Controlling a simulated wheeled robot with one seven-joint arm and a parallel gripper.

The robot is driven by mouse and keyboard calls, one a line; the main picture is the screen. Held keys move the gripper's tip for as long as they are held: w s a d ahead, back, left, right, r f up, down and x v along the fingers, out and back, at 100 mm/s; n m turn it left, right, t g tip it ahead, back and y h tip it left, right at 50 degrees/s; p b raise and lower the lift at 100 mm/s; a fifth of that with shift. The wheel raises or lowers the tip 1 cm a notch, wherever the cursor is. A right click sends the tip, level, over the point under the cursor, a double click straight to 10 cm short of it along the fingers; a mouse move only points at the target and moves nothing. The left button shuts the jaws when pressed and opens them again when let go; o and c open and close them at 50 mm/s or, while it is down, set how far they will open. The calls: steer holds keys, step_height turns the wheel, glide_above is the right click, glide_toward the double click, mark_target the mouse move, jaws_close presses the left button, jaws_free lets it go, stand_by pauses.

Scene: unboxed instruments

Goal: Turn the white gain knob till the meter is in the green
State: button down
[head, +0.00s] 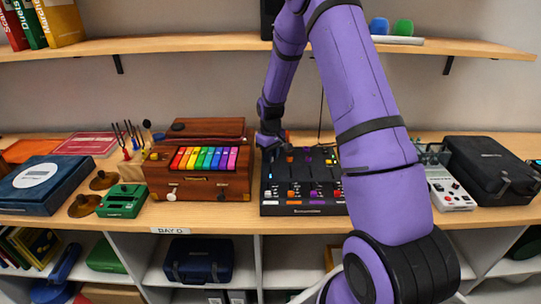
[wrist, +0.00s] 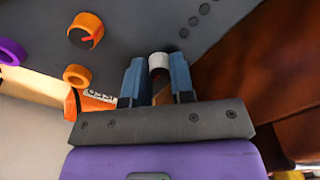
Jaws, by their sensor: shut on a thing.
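The white gain knob (wrist: 158,61) sits on the dark face of the mixer (wrist: 130,30) in the wrist view. My gripper (wrist: 159,78) is shut on it, with one blue finger on each side. In the head view the mixer (head: 268,198) is a black panel with rows of orange, purple and white controls. My purple arm covers the mixer's right part. I cannot make out the meter or its reading in either view.
A wooden box with coloured keys (head: 205,187) stands close to the mixer's left. An orange knob (wrist: 86,31) with a red mark is near my fingers in the wrist view. A grey device (head: 448,188) and a black case (head: 492,168) stand to the right.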

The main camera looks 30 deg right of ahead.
steer(key=shift+m, duration=0.3)
steer(key=c, duration=1)
jaws_free()
step_height(320, 180, up, 11)
steer(key=shift+f, duration=0.1)
